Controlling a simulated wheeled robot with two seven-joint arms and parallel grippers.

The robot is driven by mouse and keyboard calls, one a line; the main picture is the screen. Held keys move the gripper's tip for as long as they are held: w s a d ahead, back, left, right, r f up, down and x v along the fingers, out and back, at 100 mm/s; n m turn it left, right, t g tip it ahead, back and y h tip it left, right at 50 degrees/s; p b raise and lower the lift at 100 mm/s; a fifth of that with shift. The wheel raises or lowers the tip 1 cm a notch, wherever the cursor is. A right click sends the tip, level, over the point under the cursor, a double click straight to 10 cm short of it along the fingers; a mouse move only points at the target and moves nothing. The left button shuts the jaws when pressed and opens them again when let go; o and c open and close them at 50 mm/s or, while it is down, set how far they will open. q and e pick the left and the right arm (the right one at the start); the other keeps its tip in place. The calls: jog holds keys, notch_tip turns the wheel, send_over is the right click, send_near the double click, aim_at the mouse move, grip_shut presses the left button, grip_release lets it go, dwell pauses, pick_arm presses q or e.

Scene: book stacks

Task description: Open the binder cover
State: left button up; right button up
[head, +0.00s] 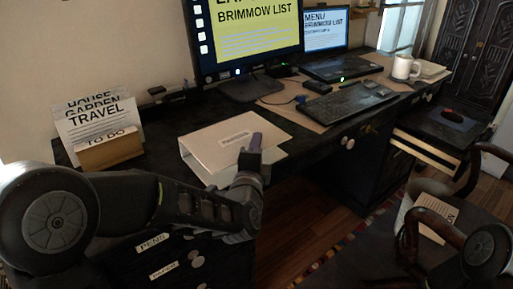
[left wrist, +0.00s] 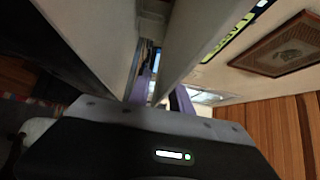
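My left gripper (head: 252,150), with purple fingers, is at the binder's front right edge. In the left wrist view, the purple fingers (left wrist: 164,92) are apart, and a pale binder panel (left wrist: 188,40) runs down between them. I cannot tell whether either finger touches it. My right gripper is not in view.
A card holder (head: 110,150) stands left of the binder. A monitor (head: 246,35), keyboard (head: 347,108), laptop (head: 340,66) and white mug (head: 402,67) are behind and right. A drawer (head: 427,152) stands out at the right, near a chair (head: 455,215).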

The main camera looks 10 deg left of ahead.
pick_arm(q)
jog(key=shift+c, duration=0.4)
grip_shut()
dwell(0.9)
